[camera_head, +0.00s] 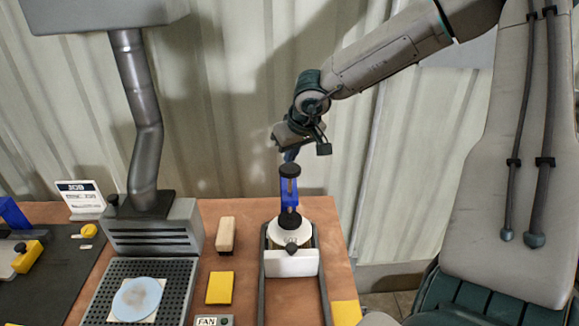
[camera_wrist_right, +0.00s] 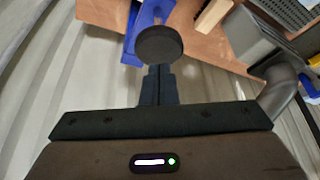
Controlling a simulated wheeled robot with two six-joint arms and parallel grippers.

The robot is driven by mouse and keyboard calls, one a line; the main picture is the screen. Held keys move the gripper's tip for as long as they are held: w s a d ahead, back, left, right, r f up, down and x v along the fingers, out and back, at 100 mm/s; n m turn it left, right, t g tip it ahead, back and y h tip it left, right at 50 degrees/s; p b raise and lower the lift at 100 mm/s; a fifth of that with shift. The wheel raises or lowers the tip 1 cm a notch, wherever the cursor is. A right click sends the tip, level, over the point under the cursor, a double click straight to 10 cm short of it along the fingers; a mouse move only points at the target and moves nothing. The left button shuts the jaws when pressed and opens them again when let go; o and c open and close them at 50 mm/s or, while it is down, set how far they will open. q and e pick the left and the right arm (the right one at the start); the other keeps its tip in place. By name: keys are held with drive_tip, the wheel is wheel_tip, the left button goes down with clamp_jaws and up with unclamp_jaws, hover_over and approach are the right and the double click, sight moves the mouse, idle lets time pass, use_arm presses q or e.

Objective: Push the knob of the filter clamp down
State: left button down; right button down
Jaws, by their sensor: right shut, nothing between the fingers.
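The filter clamp (camera_head: 290,200) is a blue upright frame with a round black knob (camera_head: 290,170) on top. It stands on the table over a white round piece (camera_head: 290,231). My right gripper (camera_head: 291,154) is shut and empty, pointing down just above the knob; I cannot tell from the head view whether it touches. In the right wrist view the knob (camera_wrist_right: 160,43) lies just past the shut fingertips (camera_wrist_right: 158,72), with part of the blue clamp (camera_wrist_right: 148,18) behind it. My left gripper is not in view.
A grey fume unit (camera_head: 150,232) with a perforated tray (camera_head: 100,275) stands left of the clamp. A wooden block (camera_head: 226,234) and a yellow pad (camera_head: 220,287) lie between them. A corrugated wall (camera_head: 230,100) rises behind the table.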

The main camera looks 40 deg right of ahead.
sight(290, 167)
drive_tip(key=shift+f, duration=0.1)
drive_tip(key=shift+f+b, duration=1.5)
drive_tip(key=shift+b, duration=0.05)
drive_tip(key=shift+r, duration=0.1)
wheel_tip(290, 167, up, 9)
drive_tip(key=p, duration=0.6)
drive_tip(key=shift+p, duration=0.4)
